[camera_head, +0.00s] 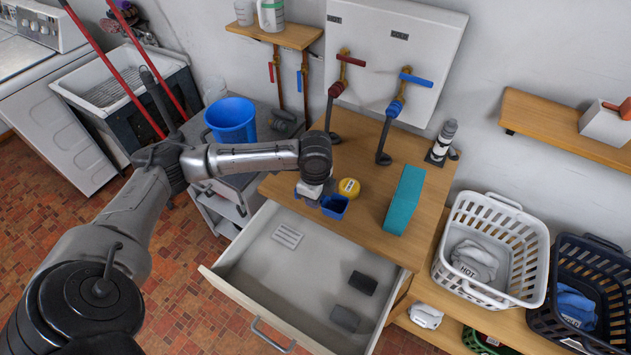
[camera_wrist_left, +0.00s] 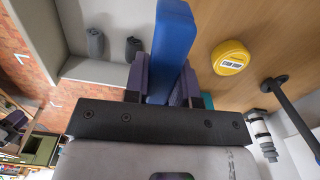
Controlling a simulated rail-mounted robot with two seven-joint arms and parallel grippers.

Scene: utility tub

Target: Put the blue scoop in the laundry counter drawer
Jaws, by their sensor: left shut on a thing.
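The blue scoop (camera_head: 335,206) is in the jaws of my left gripper (camera_head: 313,192), at the front edge of the wooden counter, just behind the open drawer. In the left wrist view the blue scoop (camera_wrist_left: 173,45) sticks out between the two fingers of my left gripper (camera_wrist_left: 165,85), which are shut on it. I cannot tell whether the scoop touches the counter. The laundry counter drawer (camera_head: 285,272) is pulled open and has wide bare floor. My right gripper is in neither view.
A yellow round tin (camera_head: 349,187) stands close beside the scoop. A white basket (camera_head: 490,245) is at right.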

